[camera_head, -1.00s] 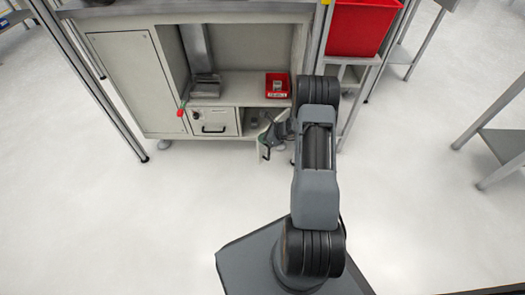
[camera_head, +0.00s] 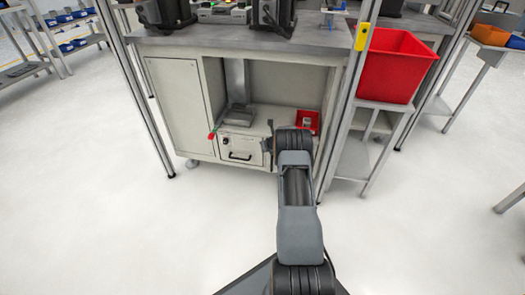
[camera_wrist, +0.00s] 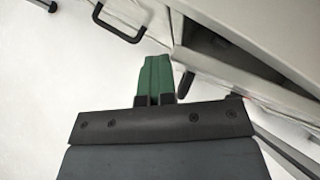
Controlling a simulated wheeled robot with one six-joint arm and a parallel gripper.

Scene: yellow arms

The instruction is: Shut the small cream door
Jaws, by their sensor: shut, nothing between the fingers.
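The small cream door (camera_wrist: 235,75) shows in the wrist view as a pale panel slanting down to the right. A dark opening lies between it and the cabinet, so it stands ajar. In the head view my arm hides most of it, at the lower right of the cabinet. My gripper (camera_wrist: 156,66) has green fingers pressed together, with nothing between them. The fingertips are close to the door's left end; I cannot tell whether they touch it.
The cream cabinet (camera_head: 178,105) has a drawer (camera_head: 241,148) with a black handle left of my arm. A small red bin (camera_head: 306,122) sits on the shelf above. A large red bin (camera_head: 392,65) stands at right on a metal stand. The floor in front is clear.

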